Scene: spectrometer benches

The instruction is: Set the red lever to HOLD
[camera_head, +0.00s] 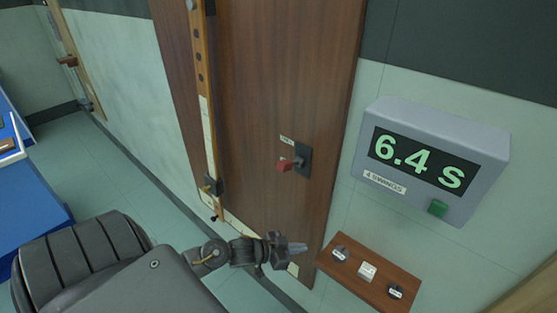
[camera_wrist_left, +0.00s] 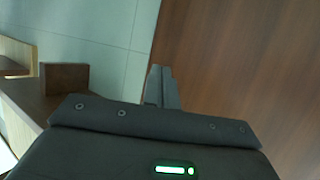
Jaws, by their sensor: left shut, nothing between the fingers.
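The red lever (camera_head: 285,166) sticks out from a dark plate (camera_head: 303,160) on the brown wooden panel (camera_head: 265,90) in the head view. A small white label (camera_head: 287,140) sits just above it; its text is too small to read. My left gripper (camera_head: 300,247) is shut and empty, below the lever and apart from it, near the panel's lower right edge. In the left wrist view the closed fingers (camera_wrist_left: 160,85) point toward the wooden panel (camera_wrist_left: 240,70), and the lever is not seen there. My right gripper is not in view.
A grey display box (camera_head: 430,155) reading 6.4 S, with a green button (camera_head: 437,208), is on the wall to the right. A small wooden shelf (camera_head: 345,272) with several labelled pieces juts out below it, close to my left gripper. A blue table (camera_head: 25,195) stands far left.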

